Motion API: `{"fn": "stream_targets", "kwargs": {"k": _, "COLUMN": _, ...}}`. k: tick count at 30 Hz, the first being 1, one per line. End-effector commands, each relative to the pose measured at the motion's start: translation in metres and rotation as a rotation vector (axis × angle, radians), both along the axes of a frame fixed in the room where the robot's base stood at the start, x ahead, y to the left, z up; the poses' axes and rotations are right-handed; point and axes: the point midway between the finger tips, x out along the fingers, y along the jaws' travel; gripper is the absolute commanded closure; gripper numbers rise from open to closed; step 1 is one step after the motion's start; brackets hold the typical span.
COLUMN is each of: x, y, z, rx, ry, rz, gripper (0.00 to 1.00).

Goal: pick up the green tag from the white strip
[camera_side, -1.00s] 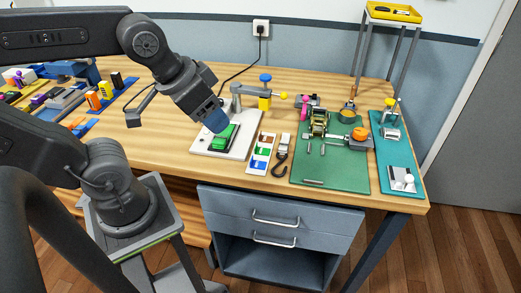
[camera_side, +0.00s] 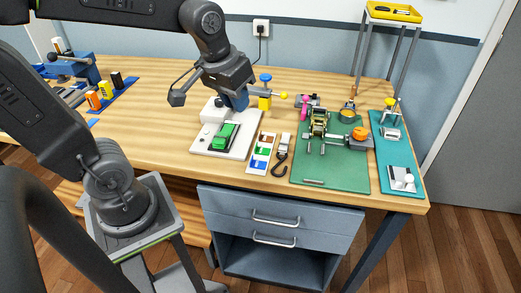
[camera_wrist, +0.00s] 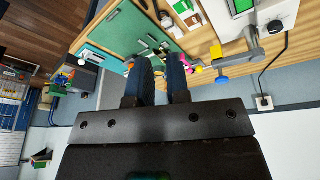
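The white strip (camera_side: 250,167) lies on the wooden table, left of the black hook, and carries a few coloured tags. The green tag (camera_side: 262,151) sits flat among them; it is small in this view. My gripper (camera_side: 239,106) is high and behind the strip, over the back of the white plate, well apart from the tag. In the wrist view my gripper (camera_wrist: 160,62) shows two dark blue fingers with a gap between them and nothing held. The strip (camera_wrist: 186,10) shows there near the top edge; its tags are hard to make out.
A clamp with a yellow part (camera_side: 265,103) stands behind. A green mat (camera_side: 335,172) with a ratchet strap lies right. Bare table (camera_side: 150,130) is at left.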

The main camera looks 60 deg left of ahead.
Motion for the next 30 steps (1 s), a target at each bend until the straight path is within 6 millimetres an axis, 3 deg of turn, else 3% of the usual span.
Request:
{"fn": "stream_targets", "kwargs": {"k": 1, "x": 0.016, "y": 0.01, "z": -0.009, "rx": -0.016, "ry": 0.047, "rz": 0.063, "gripper": 0.83}}
{"fn": "stream_targets", "kwargs": {"k": 6, "x": 0.06, "y": 0.042, "z": -0.04, "rx": -0.062, "ry": 0.164, "rz": 0.263, "gripper": 0.83}}
{"fn": "stream_targets", "kwargs": {"k": 12, "x": 0.09, "y": 0.071, "z": -0.076, "rx": -0.096, "ry": 0.258, "rz": 0.428, "gripper": 0.83}}
{"fn": "stream_targets", "kwargs": {"k": 20, "x": 0.098, "y": 0.081, "z": -0.102, "rx": -0.107, "ry": 0.291, "rz": 0.483, "gripper": 0.83}}
{"fn": "stream_targets", "kwargs": {"k": 30, "x": 0.097, "y": 0.08, "z": -0.163, "rx": -0.107, "ry": 0.291, "rz": 0.48, "gripper": 0.83}}
